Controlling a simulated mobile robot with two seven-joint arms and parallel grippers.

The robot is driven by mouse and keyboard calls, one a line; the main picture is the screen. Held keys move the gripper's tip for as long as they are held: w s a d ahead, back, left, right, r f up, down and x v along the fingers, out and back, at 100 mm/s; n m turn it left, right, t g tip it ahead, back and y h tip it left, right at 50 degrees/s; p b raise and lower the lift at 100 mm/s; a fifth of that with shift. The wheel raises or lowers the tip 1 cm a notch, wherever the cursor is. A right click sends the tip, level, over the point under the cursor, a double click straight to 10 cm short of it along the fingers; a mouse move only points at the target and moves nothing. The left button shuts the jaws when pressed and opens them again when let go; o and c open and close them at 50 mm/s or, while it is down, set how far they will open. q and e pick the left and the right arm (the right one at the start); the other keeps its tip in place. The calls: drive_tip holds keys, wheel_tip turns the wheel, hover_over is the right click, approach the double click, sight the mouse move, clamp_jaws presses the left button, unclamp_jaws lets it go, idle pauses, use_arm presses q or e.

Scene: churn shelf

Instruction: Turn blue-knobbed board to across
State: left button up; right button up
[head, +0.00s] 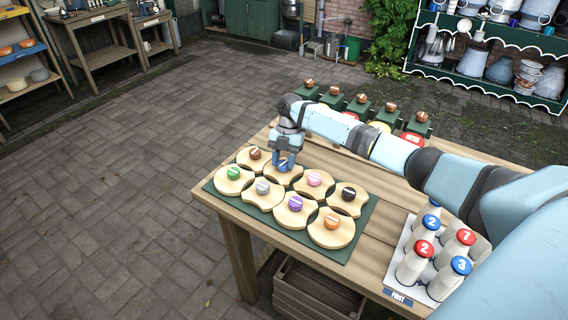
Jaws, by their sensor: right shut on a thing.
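The blue-knobbed board (283,177) is a pale wooden piece in the back row on the green mat (214,189). Its blue knob (282,165) shows just under my right gripper (285,164). My right gripper points down and is shut on the blue knob. The fingers hide part of the knob, so I cannot tell which way its mark points. My left gripper is not in the head view.
Boards with brown (255,153), green (233,173), grey (262,187), pink (314,179), purple (295,203), black (348,193) and orange (332,221) knobs crowd closely around. Bottles (415,262) with numbered caps stand in a tray at right. Green blocks (359,107) line the table's back.

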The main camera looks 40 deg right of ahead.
drive_tip(key=shift+n+h, duration=0.3)
drive_tip(key=shift+n, duration=0.5)
drive_tip(key=shift+g, duration=0.3)
drive_tip(key=o, duration=0.9)
drive_tip(key=shift+r, duration=0.1)
drive_tip(key=b+v, duration=0.1)
drive_tip(key=v, duration=1.2)
drive_tip(key=shift+r, duration=0.4)
